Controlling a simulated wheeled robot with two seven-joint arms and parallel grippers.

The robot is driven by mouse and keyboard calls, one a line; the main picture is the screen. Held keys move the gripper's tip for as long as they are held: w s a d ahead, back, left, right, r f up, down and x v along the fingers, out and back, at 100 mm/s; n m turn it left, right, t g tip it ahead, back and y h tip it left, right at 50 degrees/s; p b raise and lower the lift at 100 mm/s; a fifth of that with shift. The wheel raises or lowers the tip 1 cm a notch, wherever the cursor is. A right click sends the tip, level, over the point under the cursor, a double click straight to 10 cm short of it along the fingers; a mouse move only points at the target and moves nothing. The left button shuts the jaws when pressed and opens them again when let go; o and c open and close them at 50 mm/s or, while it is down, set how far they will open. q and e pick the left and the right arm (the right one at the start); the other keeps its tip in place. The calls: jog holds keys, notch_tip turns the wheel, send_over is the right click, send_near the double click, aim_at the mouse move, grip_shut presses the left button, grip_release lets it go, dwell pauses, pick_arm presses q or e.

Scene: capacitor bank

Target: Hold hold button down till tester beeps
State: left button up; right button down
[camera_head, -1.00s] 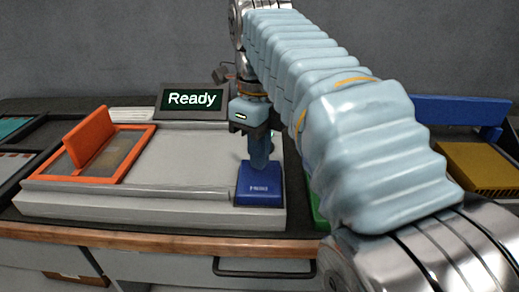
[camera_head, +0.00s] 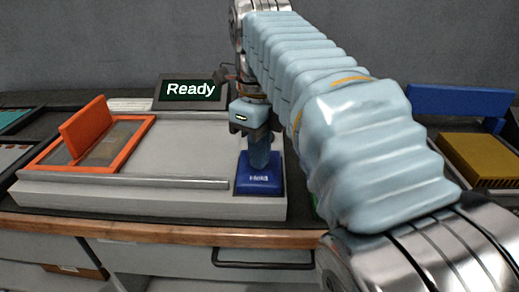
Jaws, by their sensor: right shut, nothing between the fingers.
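The tester is a pale grey slab (camera_head: 185,147) on the bench, with a dark display (camera_head: 191,91) behind it that reads "Ready". The blue hold button (camera_head: 258,187) sits at the slab's front right corner and reads "Hold". My right gripper (camera_head: 259,166) points straight down, shut and empty, with its fingertips on the top of the button. The button cap looks pressed low in its dark surround. My left gripper is not in view.
An orange frame with a raised orange flap (camera_head: 84,130) stands on the slab's left side. A yellow box (camera_head: 480,158) and a blue bar (camera_head: 461,101) are at the right. My right arm covers the bench's middle right. A wooden edge (camera_head: 150,233) runs along the front.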

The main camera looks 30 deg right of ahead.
jog(key=shift+f+b, duration=0.35)
jog(key=shift+f, duration=0.3)
jog(key=shift+p, duration=0.55)
jog(key=shift+f, duration=0.2)
dwell(1.1)
jog(key=shift+r, duration=0.1)
notch_tip(320, 180, up, 3)
jog(key=shift+f+p, duration=0.1)
jog(key=shift+p, duration=0.85)
notch_tip(320, 180, up, 5)
jog(key=shift+r, duration=0.6)
